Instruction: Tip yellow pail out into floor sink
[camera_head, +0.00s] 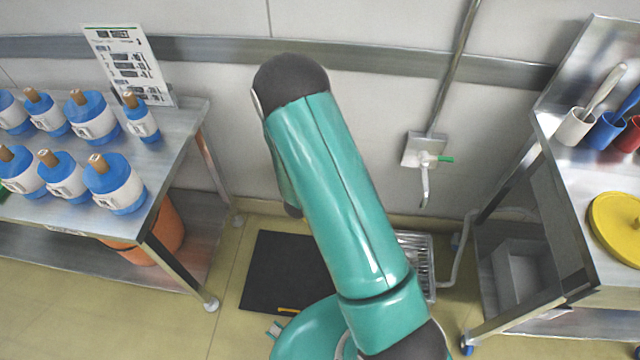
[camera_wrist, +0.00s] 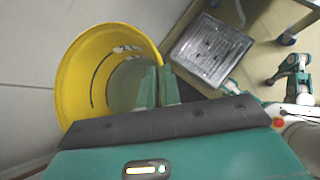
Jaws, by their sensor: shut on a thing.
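The yellow pail (camera_wrist: 75,85) shows in the wrist view, its round mouth facing the camera. A greyish-green round area shows inside it; I cannot tell whether it is liquid or the bottom. My gripper (camera_wrist: 158,84) is shut on the pail's rim at its right side, one green finger inside the mouth and one outside. The floor sink (camera_wrist: 212,47), a metal grate in a square frame, lies to the right of the pail in the wrist view. In the head view, the sink (camera_head: 428,252) is partly hidden behind my arm, and the pail and gripper are not visible.
A black mat (camera_head: 275,268) lies on the floor left of the sink. A steel table (camera_head: 175,150) with several blue-and-white containers stands at left. A steel bench (camera_head: 560,125) with cups and a yellow lid (camera_head: 618,225) stands at right. A wall fixture (camera_head: 424,150) hangs above the sink.

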